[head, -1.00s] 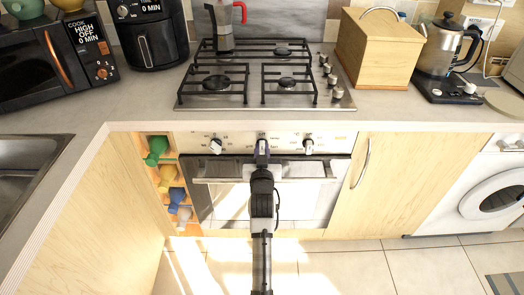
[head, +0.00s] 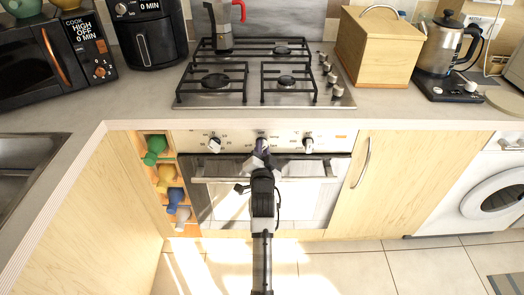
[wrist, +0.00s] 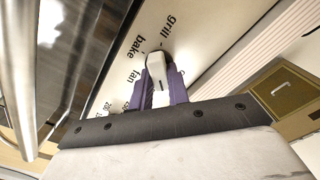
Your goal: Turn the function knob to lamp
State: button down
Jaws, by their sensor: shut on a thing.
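The oven's front panel (head: 237,142) carries three white knobs in a row. My gripper (head: 260,157) is at the middle one, the function knob (head: 261,142); it reaches up to the panel from below. In the wrist view, the purple fingers (wrist: 159,88) are shut on the white knob (wrist: 156,66), one on each side. The printed words "grill", "bake" and "fan" show on the panel beside the knob. Other markings are partly hidden by my gripper, and I cannot read "lamp" anywhere.
The left knob (head: 214,144) and right knob (head: 307,145) stand clear of my gripper. The oven door handle (head: 310,179) runs just below the panel, behind my arm. The worktop edge (head: 390,125) overhangs above. The stove (head: 330,99) has its own knobs.

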jog(key=shift+r+m, duration=0.1)
jog(key=shift+m, duration=1.5)
jog(key=c, duration=1.3)
grip_release()
jog(key=shift+c, duration=0.2)
jog(key=s+b, duration=0.3)
jog(key=s, duration=1)
jog(key=shift+s, duration=0.35)
